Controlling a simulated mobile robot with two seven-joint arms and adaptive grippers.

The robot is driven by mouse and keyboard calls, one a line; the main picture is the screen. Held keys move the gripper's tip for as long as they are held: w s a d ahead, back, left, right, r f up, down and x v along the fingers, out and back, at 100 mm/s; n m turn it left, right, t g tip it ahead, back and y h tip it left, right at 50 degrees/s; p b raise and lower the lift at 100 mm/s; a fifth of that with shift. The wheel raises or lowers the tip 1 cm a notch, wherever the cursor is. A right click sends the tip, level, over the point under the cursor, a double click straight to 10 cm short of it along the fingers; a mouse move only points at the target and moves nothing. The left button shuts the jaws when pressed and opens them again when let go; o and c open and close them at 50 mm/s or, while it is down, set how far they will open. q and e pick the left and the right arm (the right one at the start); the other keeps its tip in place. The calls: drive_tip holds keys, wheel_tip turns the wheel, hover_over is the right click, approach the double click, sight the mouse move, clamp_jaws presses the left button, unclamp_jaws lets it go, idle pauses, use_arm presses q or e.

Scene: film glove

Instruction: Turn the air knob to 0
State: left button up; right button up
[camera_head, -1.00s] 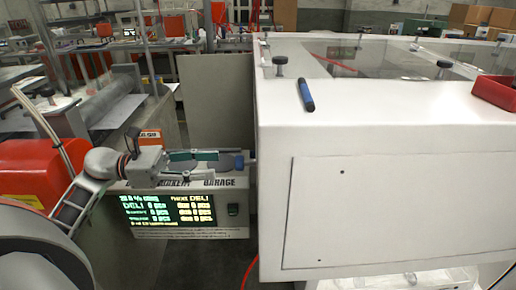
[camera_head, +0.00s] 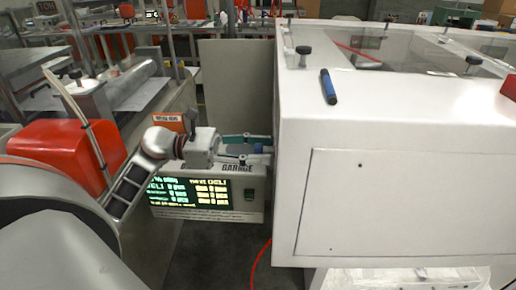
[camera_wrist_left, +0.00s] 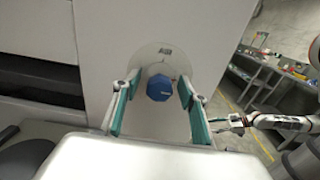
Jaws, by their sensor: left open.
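The blue air knob (camera_wrist_left: 160,88) sits on a round pale dial plate (camera_wrist_left: 150,62) on a light panel in the left wrist view. Its small marking is too blurred to read. My left gripper (camera_wrist_left: 155,98) is open, with one green-padded finger on each side of the knob and a gap visible to both. In the head view my left gripper (camera_head: 265,150) points right, its fingertips close to the left side of the white cabinet (camera_head: 400,200); the knob is hidden there. My right gripper (camera_wrist_left: 226,122) shows small at the right of the wrist view; its opening is unclear.
A display box (camera_head: 205,192) stands below my left gripper. A red machine (camera_head: 65,155) is at the left. A blue marker (camera_head: 328,87) lies on the cabinet top. A red hose (camera_head: 260,262) runs on the floor.

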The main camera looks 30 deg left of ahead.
use_arm(q)
drive_tip(key=c, duration=1.1)
use_arm(e)
drive_tip(key=shift+w+d+r, duration=0.1)
drive_tip(key=shift+w+r, duration=0.05)
